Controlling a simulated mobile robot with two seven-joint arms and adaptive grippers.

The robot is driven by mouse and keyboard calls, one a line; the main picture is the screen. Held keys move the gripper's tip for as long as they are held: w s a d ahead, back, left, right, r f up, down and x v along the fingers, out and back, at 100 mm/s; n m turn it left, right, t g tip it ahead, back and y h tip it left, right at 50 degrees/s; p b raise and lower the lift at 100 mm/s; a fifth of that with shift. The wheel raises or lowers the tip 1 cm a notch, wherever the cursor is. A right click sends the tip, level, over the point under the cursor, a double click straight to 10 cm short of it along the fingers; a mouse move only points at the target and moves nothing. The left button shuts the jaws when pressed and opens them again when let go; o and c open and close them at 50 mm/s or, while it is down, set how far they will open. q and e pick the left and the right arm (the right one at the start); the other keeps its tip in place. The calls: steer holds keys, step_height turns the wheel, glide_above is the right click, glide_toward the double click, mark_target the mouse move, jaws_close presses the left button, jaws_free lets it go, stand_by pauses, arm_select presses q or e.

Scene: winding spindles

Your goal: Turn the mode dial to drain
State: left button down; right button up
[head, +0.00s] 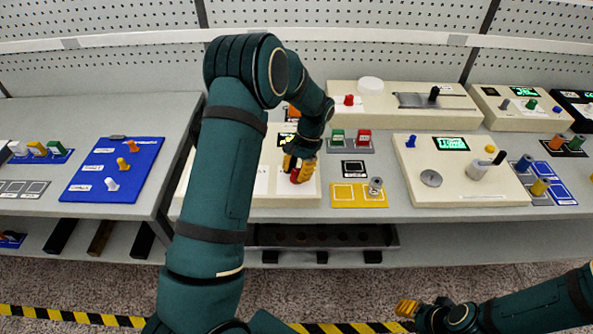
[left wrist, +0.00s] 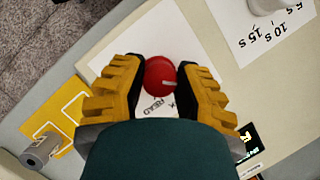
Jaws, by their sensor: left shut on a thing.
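The red round dial (left wrist: 160,77) sits on a white label on a cream panel and has a pale pointer line. In the left wrist view it is between the yellow fingers of my left gripper (left wrist: 162,84), which is shut on it. The line points to the lower right of the picture. Beside the dial the label reads "READ"; other words are hidden by the fingers. In the head view my left gripper (head: 299,168) is over the panel's right part, and the red dial (head: 295,176) shows partly. My right gripper (head: 407,308) is low at the right, away from the panels.
A second cream panel (head: 405,189) with a screen and knobs stands to the right. A yellow tray (head: 341,203) holds a grey peg (head: 375,186) between them. A blue board (head: 85,184) with pegs lies at left. A pegboard wall closes the back.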

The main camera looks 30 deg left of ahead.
arm_select(q)
steer(key=shift+s+f, duration=0.2)
steer(key=c, duration=0.6)
jaws_free()
steer(key=shift+r, duration=0.1)
steer(key=shift+w+r, duration=0.1)
steer(key=shift+w, duration=0.05)
steer(key=v, duration=1.1)
steer(key=shift+w+r, duration=0.25)
steer(key=shift+r, duration=0.1)
